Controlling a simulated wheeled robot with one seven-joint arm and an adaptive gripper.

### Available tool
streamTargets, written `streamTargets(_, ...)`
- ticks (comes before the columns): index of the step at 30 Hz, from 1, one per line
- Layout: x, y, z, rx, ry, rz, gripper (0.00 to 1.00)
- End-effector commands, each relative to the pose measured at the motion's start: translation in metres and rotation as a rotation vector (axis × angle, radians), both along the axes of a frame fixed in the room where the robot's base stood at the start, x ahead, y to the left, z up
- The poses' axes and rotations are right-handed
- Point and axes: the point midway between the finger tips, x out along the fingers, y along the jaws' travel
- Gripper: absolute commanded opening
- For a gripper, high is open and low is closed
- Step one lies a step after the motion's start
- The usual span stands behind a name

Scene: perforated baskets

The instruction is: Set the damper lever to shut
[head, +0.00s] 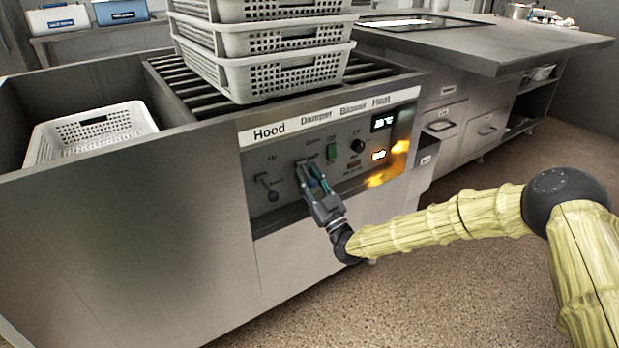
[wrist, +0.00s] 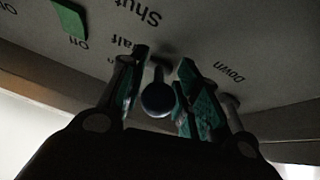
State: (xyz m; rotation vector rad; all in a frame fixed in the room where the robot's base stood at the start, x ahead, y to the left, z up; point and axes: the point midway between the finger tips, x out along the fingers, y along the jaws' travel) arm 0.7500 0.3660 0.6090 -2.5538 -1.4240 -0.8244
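The damper lever shows in the wrist view as a short stem with a dark round knob (wrist: 158,98). My gripper (wrist: 160,75) is around it, one green-padded finger on each side. The fingers are apart and the knob sits between them; I cannot tell whether either pad touches it. The words "Shut" and part of "Half" read upside down on the panel (wrist: 220,35) above the lever in that picture. In the head view my gripper (head: 311,178) is at the control panel (head: 290,205) below the "Damper" label (head: 316,115) and hides most of the lever.
The hood lever (head: 263,182) stands left of my gripper. A green switch (head: 331,152) and a dark knob (head: 358,145) are to its right; the switch (wrist: 70,18) also shows in the wrist view. Stacked white baskets (head: 275,75) stand on the rack above. Floor in front is clear.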

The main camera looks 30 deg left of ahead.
Motion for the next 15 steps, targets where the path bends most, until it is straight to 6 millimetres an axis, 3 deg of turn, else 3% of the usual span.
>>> streamTargets(8,-0.003,-0.008,-0.003,0.002,-0.002,-0.001,0.32)
streamTargets(15,-0.019,-0.040,-0.023,0.001,0.000,-0.003,0.32)
